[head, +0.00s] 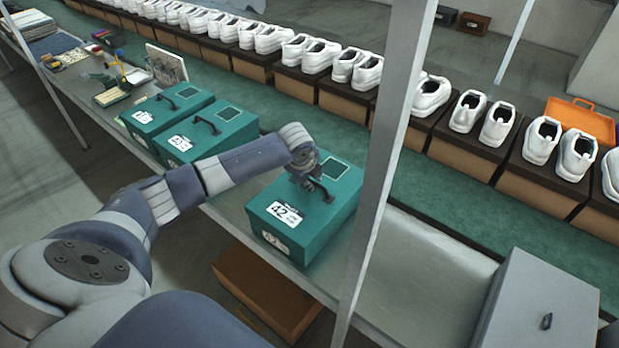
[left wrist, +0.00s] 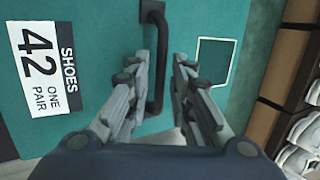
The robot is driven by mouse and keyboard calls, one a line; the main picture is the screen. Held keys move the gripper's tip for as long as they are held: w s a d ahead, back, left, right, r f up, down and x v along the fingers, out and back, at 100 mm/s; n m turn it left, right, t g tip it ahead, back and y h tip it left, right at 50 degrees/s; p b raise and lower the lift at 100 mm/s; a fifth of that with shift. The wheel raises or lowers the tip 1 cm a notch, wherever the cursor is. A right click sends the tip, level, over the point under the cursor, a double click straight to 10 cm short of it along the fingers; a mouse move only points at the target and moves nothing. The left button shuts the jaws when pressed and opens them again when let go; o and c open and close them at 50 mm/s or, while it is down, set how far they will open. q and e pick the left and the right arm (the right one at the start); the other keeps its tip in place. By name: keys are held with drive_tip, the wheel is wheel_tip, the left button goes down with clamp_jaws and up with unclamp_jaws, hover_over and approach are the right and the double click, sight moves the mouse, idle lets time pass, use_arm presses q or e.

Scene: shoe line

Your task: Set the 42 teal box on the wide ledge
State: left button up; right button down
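The 42 teal box (head: 300,225) sits upright on the grey metal ledge (head: 425,265), left of the upright post. It has a white "42" label and a black handle on its lid. My left gripper (head: 308,180) is down at the lid. In the left wrist view, its open fingers (left wrist: 169,50) are on either side of the black handle (left wrist: 157,80), which lies close to the left finger. The 42 label (left wrist: 42,68) shows beside them. Whether a finger touches the handle is unclear. My right gripper is out of view.
Two other teal boxes (head: 205,135) stand to the left on the same ledge. A grey post (head: 385,150) rises just right of the 42 box. Bare ledge lies beyond it, up to a grey cabinet (head: 535,300). White shoes on brown boxes line the green belt behind.

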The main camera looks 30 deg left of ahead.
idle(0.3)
use_arm(q)
drive_tip(key=shift+r, duration=0.2)
drive_tip(key=b+v, duration=0.1)
drive_tip(key=v, duration=1)
drive_tip(key=shift+s+r, duration=0.25)
drive_tip(key=shift+r, duration=0.05)
